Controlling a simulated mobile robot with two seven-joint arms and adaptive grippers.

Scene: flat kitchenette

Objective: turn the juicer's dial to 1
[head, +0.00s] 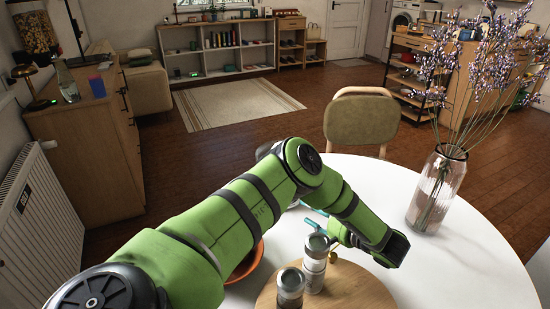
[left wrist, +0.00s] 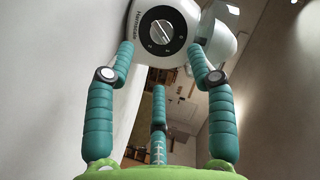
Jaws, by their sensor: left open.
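The juicer (left wrist: 180,12) is a white rounded body at the top of the left wrist view. Its round dark dial (left wrist: 162,31) faces the camera, with a pale knob standing at a slant. Its marks are too small to read. My left gripper (left wrist: 161,48) is open and empty, one teal finger on each side of the dial's lower part and a third finger below. I see no finger closed on the knob. In the head view, my green left arm hides most of the juicer, and the left gripper's teal fingertips (head: 312,217) show only partly. My right gripper is not in view.
The round white table (head: 470,265) holds an orange bowl (head: 247,263) under my arm, a wooden board (head: 350,292) with metal-topped jars (head: 291,287), and a glass vase (head: 437,190) of purple flowers at right. A chair (head: 361,118) stands behind. The table's front right is clear.

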